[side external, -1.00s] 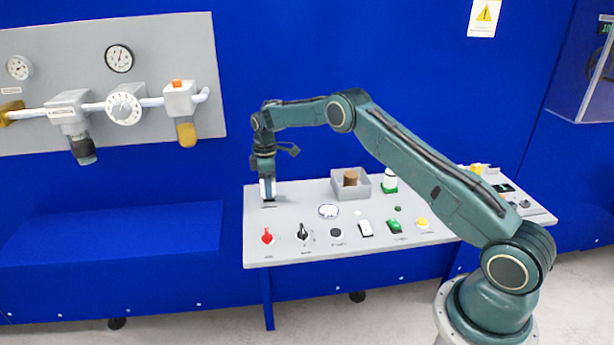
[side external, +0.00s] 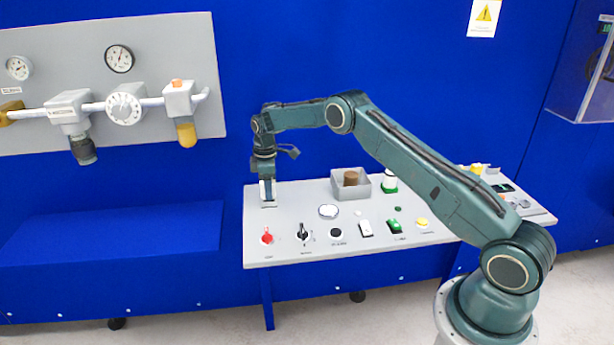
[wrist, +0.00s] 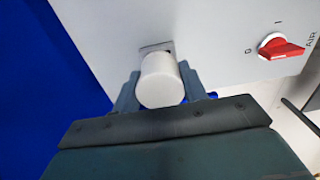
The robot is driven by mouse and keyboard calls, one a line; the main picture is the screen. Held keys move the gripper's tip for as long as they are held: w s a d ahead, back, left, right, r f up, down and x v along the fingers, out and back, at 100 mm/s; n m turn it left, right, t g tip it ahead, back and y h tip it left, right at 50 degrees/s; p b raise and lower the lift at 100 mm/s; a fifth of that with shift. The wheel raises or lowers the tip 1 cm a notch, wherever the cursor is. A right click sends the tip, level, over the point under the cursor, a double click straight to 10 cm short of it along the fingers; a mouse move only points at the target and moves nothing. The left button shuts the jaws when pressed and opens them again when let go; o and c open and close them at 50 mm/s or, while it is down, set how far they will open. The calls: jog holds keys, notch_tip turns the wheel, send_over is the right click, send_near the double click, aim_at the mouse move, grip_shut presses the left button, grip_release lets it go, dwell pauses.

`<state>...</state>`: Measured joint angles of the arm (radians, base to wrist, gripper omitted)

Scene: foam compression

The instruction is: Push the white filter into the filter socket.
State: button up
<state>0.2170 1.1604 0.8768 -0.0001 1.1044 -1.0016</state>
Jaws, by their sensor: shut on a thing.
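The white filter (wrist: 160,80) is a short white cylinder, seen end-on in the middle of the wrist view. My gripper (wrist: 160,92) is shut on it, with one grey finger on each side. The filter socket (wrist: 150,47) shows just beyond the filter as a small grey square edge with a dark gap, and the filter hides most of it. I cannot tell how far the filter reaches into it. In the side view my gripper (side external: 268,192) points straight down at the back left corner of the grey panel.
The grey panel (side external: 300,250) carries a red AIR switch (wrist: 283,48), a black knob (side external: 304,232) and several other controls. A grey open box (side external: 351,186) holding a brown cylinder stands at the back, right of my gripper. A blue wall rises behind.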

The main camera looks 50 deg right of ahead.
jog(key=shift+f, duration=0.5)
jog(key=o, duration=1.2)
jog(key=shift+r, duration=0.1)
notch_tip(320, 180, up, 14)
jog(key=shift+f, duration=0.2)
